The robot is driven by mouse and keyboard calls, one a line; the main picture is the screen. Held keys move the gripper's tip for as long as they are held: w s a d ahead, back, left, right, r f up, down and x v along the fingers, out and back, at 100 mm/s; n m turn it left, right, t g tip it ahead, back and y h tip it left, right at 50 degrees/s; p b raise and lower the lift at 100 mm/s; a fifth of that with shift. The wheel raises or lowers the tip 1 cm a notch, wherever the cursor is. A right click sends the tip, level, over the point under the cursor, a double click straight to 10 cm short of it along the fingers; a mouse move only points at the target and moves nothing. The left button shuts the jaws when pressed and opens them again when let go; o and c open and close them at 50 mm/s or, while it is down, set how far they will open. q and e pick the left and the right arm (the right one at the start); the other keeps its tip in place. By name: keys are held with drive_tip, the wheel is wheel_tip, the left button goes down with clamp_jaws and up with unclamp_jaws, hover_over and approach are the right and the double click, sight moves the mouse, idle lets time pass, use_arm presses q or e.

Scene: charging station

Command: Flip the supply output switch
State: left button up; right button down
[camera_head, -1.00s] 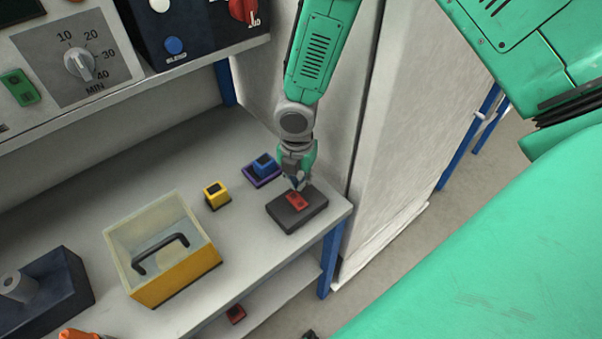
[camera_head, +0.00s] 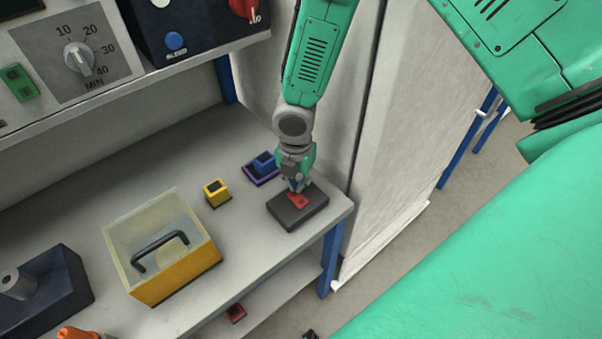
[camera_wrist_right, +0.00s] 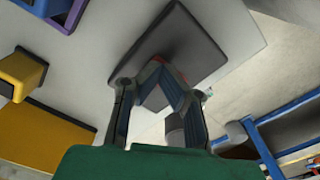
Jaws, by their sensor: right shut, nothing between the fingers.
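A red switch (camera_head: 298,202) sits on top of a flat dark grey box (camera_head: 285,217) near the right corner of the table. My right gripper (camera_head: 297,188) points down at the switch's far edge with its fingers together. I cannot tell for sure whether the tips touch it. In the right wrist view my gripper's fingertips (camera_wrist_right: 160,66) meet over the dark box (camera_wrist_right: 185,38), hiding most of the red switch; only a sliver of red shows. My left gripper is not in view.
A blue block on a purple base (camera_head: 262,167) and a yellow block (camera_head: 216,193) stand left of the box. A yellow-fronted bin with a black handle (camera_head: 180,275) is further left. A control shelf (camera_head: 130,85) overhangs the back. A pale panel (camera_head: 400,130) stands right.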

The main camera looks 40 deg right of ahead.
sight(292, 193)
drive_tip(key=shift+a, duration=0.6)
drive_tip(key=shift+a+f, duration=0.1)
drive_tip(key=shift+a, duration=0.15)
drive_tip(key=shift+d+f, duration=0.25)
drive_tip(key=shift+d, duration=0.2)
drive_tip(key=shift+d+f+b, duration=0.25)
drive_tip(key=shift+d+b, duration=0.05)
drive_tip(key=shift+d, duration=0.05)
drive_tip(key=shift+a+r+p, duration=0.55)
drive_tip(key=shift+a+r, duration=0.05)
drive_tip(key=shift+r, duration=0.15)
drive_tip(key=shift+a+r+p, duration=0.15)
drive_tip(key=shift+r+p, duration=0.6)
drive_tip(key=r+p, duration=0.1)
drive_tip(key=d+r+p, duration=0.1)
drive_tip(key=r+p, duration=0.1)
drive_tip(key=shift+d, duration=0.15)
drive_tip(key=shift+r+p, duration=0.35)
drive_tip(key=shift+p, duration=0.15)
drive_tip(key=shift+r, duration=0.25)
drive_tip(key=shift+a+r, duration=0.1)
drive_tip(key=shift+a, duration=0.45)
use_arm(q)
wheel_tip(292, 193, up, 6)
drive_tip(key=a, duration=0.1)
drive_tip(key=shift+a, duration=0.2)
